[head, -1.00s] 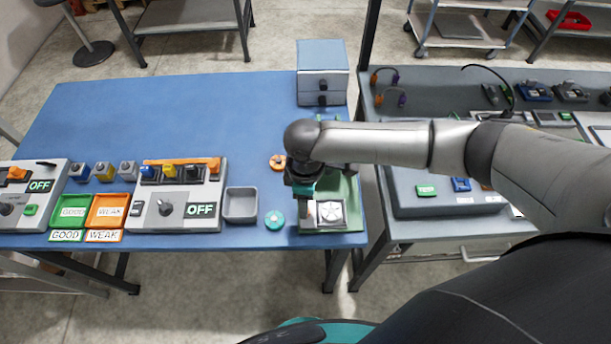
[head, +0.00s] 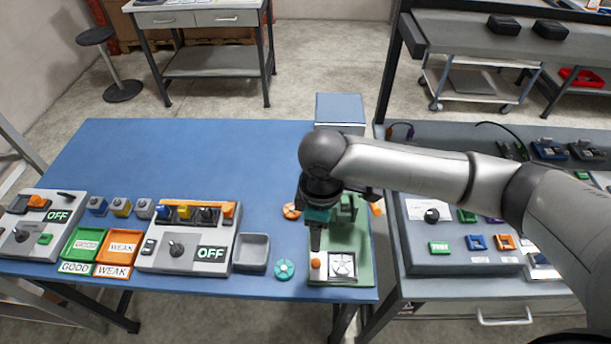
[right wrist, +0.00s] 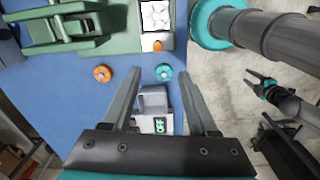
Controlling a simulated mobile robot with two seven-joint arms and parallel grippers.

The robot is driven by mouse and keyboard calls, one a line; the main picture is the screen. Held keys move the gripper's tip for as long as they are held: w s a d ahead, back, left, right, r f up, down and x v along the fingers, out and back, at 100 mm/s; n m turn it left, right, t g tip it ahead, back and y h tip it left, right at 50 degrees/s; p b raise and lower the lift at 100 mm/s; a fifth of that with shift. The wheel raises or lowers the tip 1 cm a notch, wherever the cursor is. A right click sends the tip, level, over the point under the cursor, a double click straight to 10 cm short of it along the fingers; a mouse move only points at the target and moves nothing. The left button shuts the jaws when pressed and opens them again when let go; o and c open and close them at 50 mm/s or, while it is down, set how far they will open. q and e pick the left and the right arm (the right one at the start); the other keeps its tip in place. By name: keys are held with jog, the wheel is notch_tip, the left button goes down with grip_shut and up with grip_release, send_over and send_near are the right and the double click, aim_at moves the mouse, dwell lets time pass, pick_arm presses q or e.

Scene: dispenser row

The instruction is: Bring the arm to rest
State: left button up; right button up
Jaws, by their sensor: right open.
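My right arm reaches in from the right in the head view. Its gripper (head: 316,240) hangs over the green fixture (head: 362,268) at the blue table's right end. In the right wrist view the right gripper (right wrist: 160,88) has its two fingers wide apart, with nothing held between them. A grey bin (right wrist: 153,101) and a control box (right wrist: 155,124) show below and between the fingers, apart from them. A teal-and-dark gripper, seemingly my left (right wrist: 268,88), is small at the right of that view; its jaw opening is unclear.
The blue table (head: 200,145) is clear at the back. A teal disc (head: 284,269), an orange disc (head: 291,211) and a grey bin (head: 251,252) lie beside the fixture. Control boxes (head: 187,238) stand left. A grey bench (head: 440,150) adjoins at right.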

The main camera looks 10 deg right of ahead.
jog(key=s+a+m+t+y, duration=0.2)
jog(key=s+a+y, duration=0.25)
jog(key=a, duration=0.45)
jog(key=s+d+f+m+t+h, duration=0.1)
jog(key=s+d+m+h, duration=0.1)
jog(key=s+d+m, duration=0.4)
jog(key=s+d+f+m+h, duration=0.2)
jog(key=s+d+m, duration=0.1)
jog(key=d, duration=0.5)
notch_tip(320, 180, down, 31)
jog(key=s+g+b, duration=0.1)
jog(key=s+b, duration=0.1)
jog(key=b, duration=0.9)
jog(key=s+d+f+b, duration=0.1)
jog(key=s+f+b, duration=0.3)
jog(key=s+f, duration=0.3)
jog(key=s+d+f+g+b, duration=0.1)
jog(key=s+f+b, duration=0.4)
jog(key=f, duration=1.1)
jog(key=s+d, duration=0.1)
jog(key=s, duration=0.2)
jog(key=shift+s, duration=0.3)
